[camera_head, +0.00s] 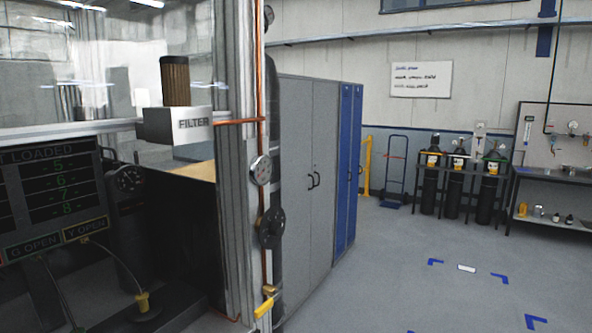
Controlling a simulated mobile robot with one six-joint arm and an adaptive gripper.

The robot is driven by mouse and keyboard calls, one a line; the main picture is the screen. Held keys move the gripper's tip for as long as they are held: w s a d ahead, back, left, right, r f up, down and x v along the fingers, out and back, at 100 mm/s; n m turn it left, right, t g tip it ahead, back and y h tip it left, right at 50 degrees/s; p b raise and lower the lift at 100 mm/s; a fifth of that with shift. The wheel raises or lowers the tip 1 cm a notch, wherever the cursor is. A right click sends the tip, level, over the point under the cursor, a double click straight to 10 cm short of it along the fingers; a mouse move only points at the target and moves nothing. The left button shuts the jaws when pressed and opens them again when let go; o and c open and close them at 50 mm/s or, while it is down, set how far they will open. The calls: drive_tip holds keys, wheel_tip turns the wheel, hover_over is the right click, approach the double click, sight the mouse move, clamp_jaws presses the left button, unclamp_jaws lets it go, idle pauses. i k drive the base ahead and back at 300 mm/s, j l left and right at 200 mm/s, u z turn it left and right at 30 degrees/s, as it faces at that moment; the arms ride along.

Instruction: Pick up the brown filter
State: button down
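The brown filter (175,81) is an upright ribbed cylinder in the upper left of the head view. It stands in or on a pale block-shaped holder (178,125) marked "FILTER"; its lower end is hidden by the holder. My gripper is not in view.
A metal column (238,180) with copper pipe, gauges and valves stands just right of the filter holder. A dark panel (55,195) fills the lower left. Grey cabinets (308,170) stand behind the column. Open floor (430,285) lies to the right, before gas cylinders (457,180) and a workbench (555,178).

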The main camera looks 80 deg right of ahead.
sight(175, 74)
drive_tip(key=z, duration=2.5)
